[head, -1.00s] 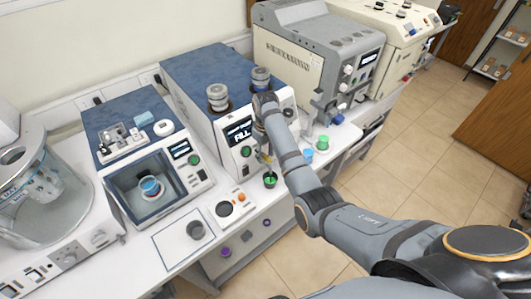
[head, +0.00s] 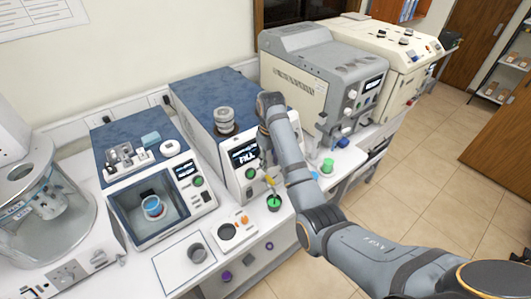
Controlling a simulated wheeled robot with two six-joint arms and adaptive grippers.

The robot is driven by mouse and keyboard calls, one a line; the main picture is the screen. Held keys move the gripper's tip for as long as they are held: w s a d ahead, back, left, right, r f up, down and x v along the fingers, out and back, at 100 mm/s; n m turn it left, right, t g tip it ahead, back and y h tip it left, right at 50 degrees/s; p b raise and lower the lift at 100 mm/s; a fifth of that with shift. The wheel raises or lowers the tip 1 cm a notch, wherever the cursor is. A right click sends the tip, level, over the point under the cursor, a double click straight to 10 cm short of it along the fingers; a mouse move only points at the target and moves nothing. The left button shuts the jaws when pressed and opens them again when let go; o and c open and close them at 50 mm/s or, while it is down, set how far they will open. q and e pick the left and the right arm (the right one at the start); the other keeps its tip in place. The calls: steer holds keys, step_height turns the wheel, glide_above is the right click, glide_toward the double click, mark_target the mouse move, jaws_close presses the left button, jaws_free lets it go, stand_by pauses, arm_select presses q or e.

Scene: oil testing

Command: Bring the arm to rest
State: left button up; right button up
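My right arm comes in from the lower right and reaches over the bench front. Its gripper (head: 269,181) is small and partly hidden by the arm, just above a dark cup with green inside (head: 274,203). I cannot tell whether the fingers are open or shut, or whether they touch the cup. My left gripper is out of view.
A blue-topped machine with a lit screen (head: 244,155) stands close behind the arm. Left of it are a box with a blue cup inside (head: 152,206) and a grey cup (head: 197,253) on a white pad. A grey machine (head: 322,75) stands right. Floor (head: 440,190) is clear.

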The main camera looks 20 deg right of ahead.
steer(key=shift+f, duration=0.1)
steer(key=s+d+f+m, duration=0.1)
steer(key=s+d+f, duration=0.2)
steer(key=s+f, duration=0.35)
steer(key=s+d+f+m+t+h, duration=0.1)
steer(key=s+d+m+t, duration=0.2)
steer(key=s, duration=1.8)
step_height(320, 180, down, 34)
steer(key=s+d+b, duration=0.3)
steer(key=b, duration=0.5)
steer(key=s+f+g+b, duration=0.1)
steer(key=s+f+b, duration=0.4)
steer(key=s+f, duration=1.3)
step_height(320, 180, down, 4)
steer(key=shift+d+r+g, duration=0.15)
steer(key=shift+d+g, duration=0.15)
steer(key=shift+g, duration=0.1)
